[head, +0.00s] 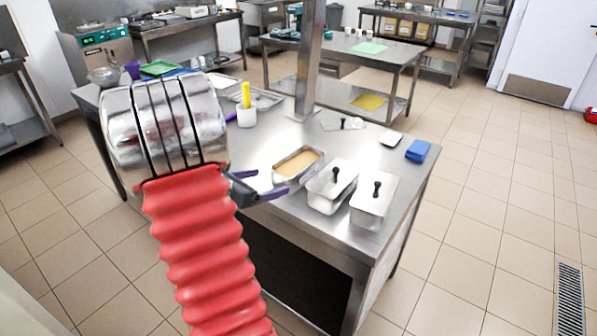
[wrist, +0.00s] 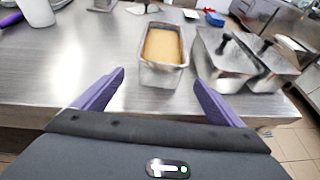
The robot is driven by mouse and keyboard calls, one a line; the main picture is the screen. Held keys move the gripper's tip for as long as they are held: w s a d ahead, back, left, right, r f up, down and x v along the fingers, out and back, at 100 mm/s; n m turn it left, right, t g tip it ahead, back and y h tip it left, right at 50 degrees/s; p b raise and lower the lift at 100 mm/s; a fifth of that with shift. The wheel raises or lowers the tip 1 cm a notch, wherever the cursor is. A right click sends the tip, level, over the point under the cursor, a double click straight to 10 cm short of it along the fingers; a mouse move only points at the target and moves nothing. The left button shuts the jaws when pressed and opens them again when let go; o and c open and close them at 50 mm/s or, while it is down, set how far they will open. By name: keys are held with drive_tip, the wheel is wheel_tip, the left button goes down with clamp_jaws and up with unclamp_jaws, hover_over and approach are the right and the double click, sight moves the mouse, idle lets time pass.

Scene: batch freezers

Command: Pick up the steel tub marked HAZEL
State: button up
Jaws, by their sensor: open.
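An open steel tub (head: 303,174) with tan contents sits near the front edge of the steel table. In the wrist view this open tub (wrist: 161,76) is centred just beyond my fingertips. Two lidded steel tubs with black knobs stand to its right, a nearer-left one (head: 326,199) and a right one (head: 371,212). I cannot read a HAZEL mark on any tub. My gripper (head: 266,184) is open and empty, its purple fingers spread at the table's front edge, short of the open tub; it also shows in the wrist view (wrist: 159,79).
The steel table (head: 400,182) has a post (head: 309,60) behind the tubs. A blue block (head: 417,151) lies at its right edge. A white container with a yellow-handled tool (head: 246,116) stands left of the tubs. Open tiled floor lies to the right.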

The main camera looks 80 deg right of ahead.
sight(279, 179)
drive_tip(key=x, duration=0.7)
drive_tip(key=shift+s+d, duration=0.2)
drive_tip(key=shift+d, duration=0.05)
drive_tip(key=shift+x, duration=2.65)
drive_tip(key=shift+s+r, duration=0.1)
drive_tip(key=shift+r, duration=0.1)
drive_tip(key=shift+c, duration=0.2)
drive_tip(key=shift+r, duration=0.1)
drive_tip(key=c, duration=1.5)
drive_tip(key=shift+o, duration=0.2)
wheel_tip(279, 179, up, 10)
